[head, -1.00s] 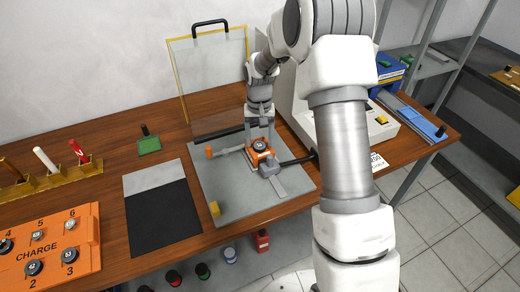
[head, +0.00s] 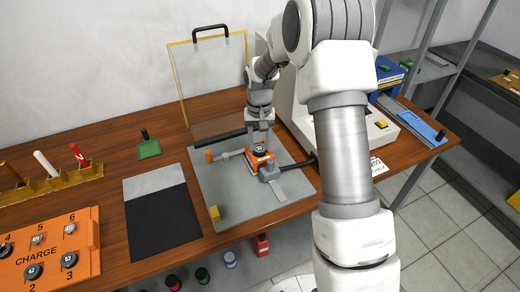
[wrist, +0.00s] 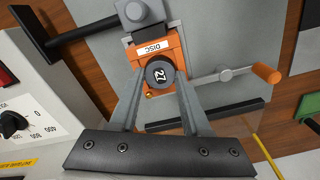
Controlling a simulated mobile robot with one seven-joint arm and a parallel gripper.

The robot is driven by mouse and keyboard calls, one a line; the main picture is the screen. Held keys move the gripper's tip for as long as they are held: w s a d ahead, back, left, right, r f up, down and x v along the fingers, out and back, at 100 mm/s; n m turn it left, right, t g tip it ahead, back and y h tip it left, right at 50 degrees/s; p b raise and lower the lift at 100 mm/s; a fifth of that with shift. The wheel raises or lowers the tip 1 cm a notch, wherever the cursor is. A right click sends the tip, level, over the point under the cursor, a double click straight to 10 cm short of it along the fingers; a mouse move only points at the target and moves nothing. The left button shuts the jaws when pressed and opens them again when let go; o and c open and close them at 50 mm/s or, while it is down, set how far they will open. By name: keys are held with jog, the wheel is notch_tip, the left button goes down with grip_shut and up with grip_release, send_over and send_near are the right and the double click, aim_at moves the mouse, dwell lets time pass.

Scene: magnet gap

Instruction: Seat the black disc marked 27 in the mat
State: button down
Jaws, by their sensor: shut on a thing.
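The black disc marked 27 (wrist: 159,75) shows in the wrist view between the two fingers of my gripper (wrist: 160,88), which is shut on it. The disc is at the orange fixture labelled DISC (wrist: 156,49); I cannot tell whether it rests fully down in it. In the head view my gripper (head: 260,141) is over the same orange fixture (head: 257,161), on a grey plate (head: 235,197). A flat mat, black with a pale grey strip (head: 160,218), lies on the table left of the plate, with nothing on it.
An orange CHARGE board (head: 50,252) with several numbered discs is at the front left. A handled clear panel (head: 208,75) stands behind the plate. A pale machine (head: 385,132) stands on the right. A small yellow block (head: 214,213) is on the plate's front-left corner.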

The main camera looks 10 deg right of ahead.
jog(key=shift+r+p, duration=1.35)
jog(key=shift+r, duration=0.9)
jog(key=shift+a+f, duration=0.1)
